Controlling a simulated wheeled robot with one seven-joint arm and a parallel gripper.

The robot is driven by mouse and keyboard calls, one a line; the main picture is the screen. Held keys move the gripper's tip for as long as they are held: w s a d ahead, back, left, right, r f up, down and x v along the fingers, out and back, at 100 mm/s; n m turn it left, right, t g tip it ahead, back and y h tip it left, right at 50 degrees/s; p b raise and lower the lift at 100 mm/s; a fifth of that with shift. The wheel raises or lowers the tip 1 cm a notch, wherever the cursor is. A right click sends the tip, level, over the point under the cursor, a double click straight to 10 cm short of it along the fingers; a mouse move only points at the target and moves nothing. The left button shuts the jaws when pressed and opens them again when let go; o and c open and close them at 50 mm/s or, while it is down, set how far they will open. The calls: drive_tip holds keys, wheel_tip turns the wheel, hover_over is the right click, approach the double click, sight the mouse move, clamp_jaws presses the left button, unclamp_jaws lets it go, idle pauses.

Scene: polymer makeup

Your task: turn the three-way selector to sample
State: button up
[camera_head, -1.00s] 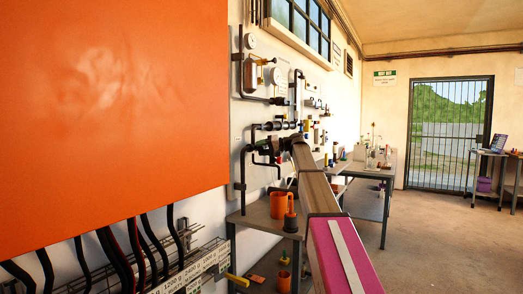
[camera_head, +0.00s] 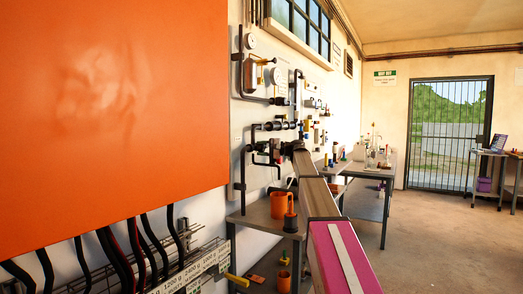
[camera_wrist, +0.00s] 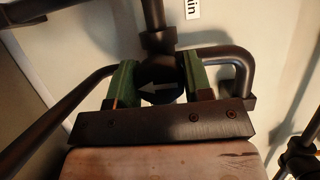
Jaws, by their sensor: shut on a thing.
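The three-way selector (camera_wrist: 160,93) is a dark round knob with a white arrow that points left in the wrist view. Dark pipes run up, left and right from it. My gripper (camera_wrist: 160,85) is shut on the selector, with one green finger on each side of it. The finger pads hide the knob's left and right sides. In the head view my gripper (camera_head: 277,150) is at the wall piping, and the selector is too small and covered to make out.
Pipes and gauges (camera_head: 251,41) line the wall. An orange mug (camera_head: 279,205) stands on the bench below. A large orange panel (camera_head: 110,100) fills the left. Open floor lies to the right.

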drive_tip(key=o, duration=0.9)
drive_tip(key=v, duration=1.1)
